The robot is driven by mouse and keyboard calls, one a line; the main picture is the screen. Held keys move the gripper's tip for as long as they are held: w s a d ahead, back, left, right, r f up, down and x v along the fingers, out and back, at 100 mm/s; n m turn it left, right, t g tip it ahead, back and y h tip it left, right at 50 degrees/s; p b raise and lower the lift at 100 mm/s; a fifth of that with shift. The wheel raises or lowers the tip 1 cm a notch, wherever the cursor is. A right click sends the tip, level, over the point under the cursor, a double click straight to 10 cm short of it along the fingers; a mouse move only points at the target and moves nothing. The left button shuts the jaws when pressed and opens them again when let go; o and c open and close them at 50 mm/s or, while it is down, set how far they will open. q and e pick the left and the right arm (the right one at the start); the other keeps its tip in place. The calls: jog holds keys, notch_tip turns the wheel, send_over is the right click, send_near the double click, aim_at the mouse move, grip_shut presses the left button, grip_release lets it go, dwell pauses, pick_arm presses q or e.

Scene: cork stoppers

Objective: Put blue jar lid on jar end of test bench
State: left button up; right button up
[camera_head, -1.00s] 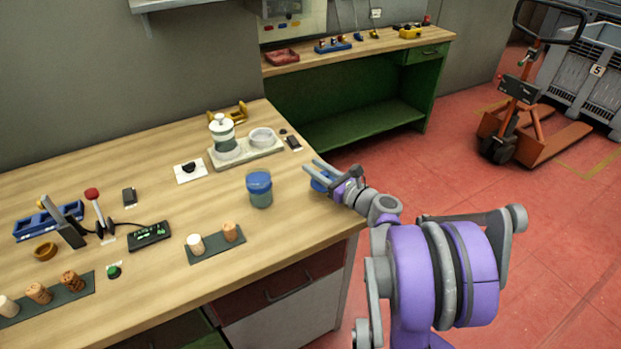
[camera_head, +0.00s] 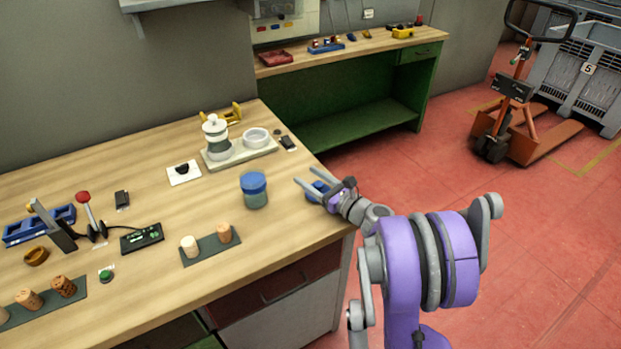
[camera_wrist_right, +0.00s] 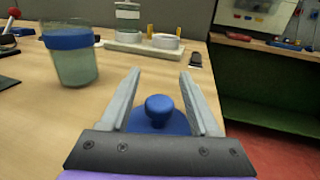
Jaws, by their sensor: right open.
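A blue lid with a round knob (camera_wrist_right: 160,108) sits between the fingers of my right gripper (camera_wrist_right: 160,92) in the right wrist view. In the head view the blue lid (camera_head: 318,189) is near the bench's right edge, partly hidden by my right gripper (camera_head: 307,178). The fingers are open, with gaps beside the knob. A clear jar with a blue band near its top (camera_head: 255,190) stands upright left of the gripper. It also shows in the right wrist view (camera_wrist_right: 70,62). The wooden bench (camera_head: 150,205) carries a pale tray (camera_head: 259,152) at the back. My left gripper is out of view.
The pale tray holds a white-topped jar (camera_head: 215,135) and a white round dish (camera_head: 256,137). Corks stand on dark mats, one mat (camera_head: 211,246) in front of the clear jar. A lever box and a display (camera_head: 142,238) stand left. Bare wood separates jar and lid.

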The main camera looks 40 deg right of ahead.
jog(key=shift+r, duration=0.2)
jog(key=s, duration=1.2)
jog(key=shift+d, duration=0.15)
